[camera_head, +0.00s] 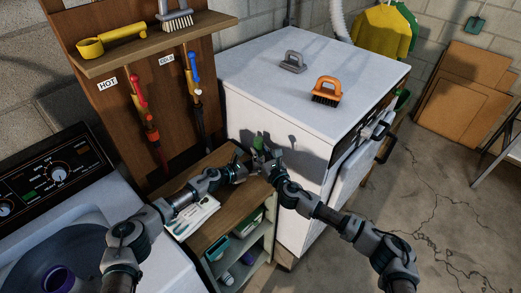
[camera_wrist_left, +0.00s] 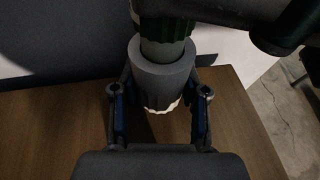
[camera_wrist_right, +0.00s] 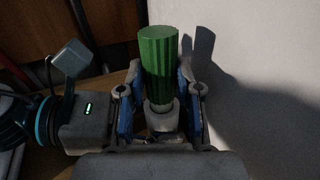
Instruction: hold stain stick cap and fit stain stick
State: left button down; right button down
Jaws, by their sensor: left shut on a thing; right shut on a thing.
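In the left wrist view, my left gripper (camera_wrist_left: 161,98) is shut around a grey sleeve (camera_wrist_left: 160,76), which appears to be the cap. A pale neck (camera_wrist_left: 164,49) with a green ribbed part above it sits inside the sleeve's rim. In the right wrist view, my right gripper (camera_wrist_right: 160,100) is shut at a green ribbed cylinder (camera_wrist_right: 158,60), which appears to be the stain stick. A white collar shows below the green part. In the head view the green part (camera_head: 258,142) stands upright between my left gripper (camera_head: 240,168) and right gripper (camera_head: 267,166). The fingers hide the full seat.
A wooden shelf unit (camera_head: 225,221) lies below the grippers, with a white packet (camera_head: 197,214) on it. A white dryer (camera_head: 300,80) stands close behind and right, carrying a grey brush (camera_head: 292,63) and an orange brush (camera_head: 327,91). A washer (camera_head: 60,225) is at left.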

pick_arm(q)
jog(key=shift+f, duration=0.1)
pick_arm(e)
jog(key=shift+f, duration=0.95)
jog(key=c, duration=0.7)
grip_release()
pick_arm(q)
jog(key=c, duration=0.5)
grip_release()
pick_arm(e)
jog(key=v, duration=1.2)
jog(key=shift+w, duration=0.1)
